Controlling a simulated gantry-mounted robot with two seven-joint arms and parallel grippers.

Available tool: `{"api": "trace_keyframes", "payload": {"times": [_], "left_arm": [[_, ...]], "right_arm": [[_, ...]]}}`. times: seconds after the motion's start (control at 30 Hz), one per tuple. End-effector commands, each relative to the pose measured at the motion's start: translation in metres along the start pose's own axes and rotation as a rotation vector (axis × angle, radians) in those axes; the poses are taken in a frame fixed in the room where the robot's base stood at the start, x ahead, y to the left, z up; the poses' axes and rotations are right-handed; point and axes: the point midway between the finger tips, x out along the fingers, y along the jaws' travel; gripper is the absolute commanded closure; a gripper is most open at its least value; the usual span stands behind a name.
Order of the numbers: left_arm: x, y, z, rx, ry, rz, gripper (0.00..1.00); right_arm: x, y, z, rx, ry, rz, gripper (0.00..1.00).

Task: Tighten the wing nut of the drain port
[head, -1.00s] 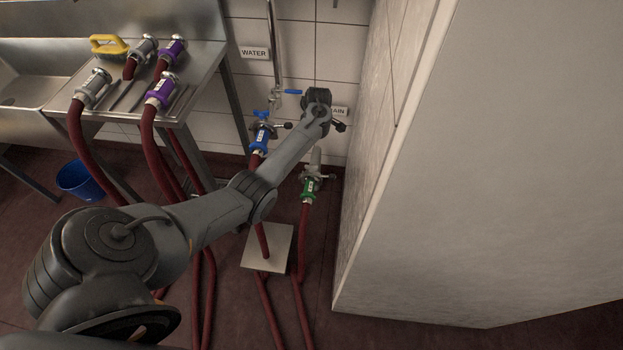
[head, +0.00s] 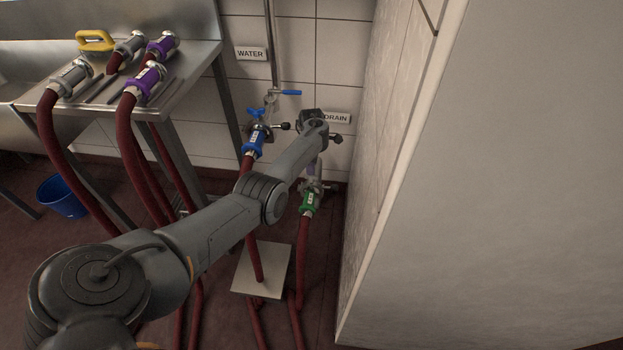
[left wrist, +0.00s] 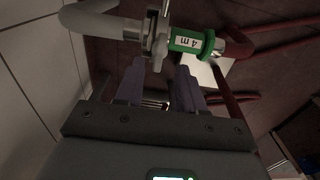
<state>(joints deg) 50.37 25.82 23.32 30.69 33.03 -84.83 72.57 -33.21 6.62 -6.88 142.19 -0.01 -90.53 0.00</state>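The drain port's green hose coupling (head: 309,201) hangs below the DRAIN sign, with a metal clamp (head: 315,187) at its top. In the left wrist view the clamp (left wrist: 158,42) joins a grey pipe (left wrist: 92,22) to the green coupling (left wrist: 188,42), labelled "4 m". The wing nut cannot be told apart clearly from the clamp. My left gripper (left wrist: 160,68) is open, its two fingers apart, with the clamp's near end at the gap between the tips. Contact cannot be told. In the head view my arm covers most of this gripper. My right gripper is out of view.
A blue coupling (head: 254,141) on the water port is close left of my arm. A wall panel (head: 480,180) stands close on the right. A steel table (head: 190,95) holds several hose couplings and a yellow-handled brush (head: 95,41). Red hoses (head: 302,260) run down to the floor.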

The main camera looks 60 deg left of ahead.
Motion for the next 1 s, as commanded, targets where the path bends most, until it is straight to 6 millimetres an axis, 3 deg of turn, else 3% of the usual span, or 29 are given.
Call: {"api": "trace_keyframes", "payload": {"times": [0.03, 0.1, 0.3, 0.77, 0.8, 1.0], "left_arm": [[0.014, 0.000, 0.000, 0.001, 0.000, 0.000, 0.62], [0.024, 0.000, 0.000, 0.001, 0.000, 0.001, 0.62], [0.043, 0.000, 0.000, 0.001, 0.000, 0.001, 0.62], [0.050, 0.001, 0.000, 0.002, 0.000, 0.002, 0.62], [0.050, 0.000, 0.000, 0.002, 0.000, 0.002, 0.63], [0.050, 0.000, 0.000, 0.002, 0.000, 0.001, 0.94]], "right_arm": [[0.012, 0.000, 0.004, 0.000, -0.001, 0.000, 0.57], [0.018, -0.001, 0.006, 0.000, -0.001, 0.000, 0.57], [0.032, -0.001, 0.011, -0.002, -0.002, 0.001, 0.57], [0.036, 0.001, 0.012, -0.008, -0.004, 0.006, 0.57], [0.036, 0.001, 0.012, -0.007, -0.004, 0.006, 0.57], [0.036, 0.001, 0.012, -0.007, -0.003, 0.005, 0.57]]}}
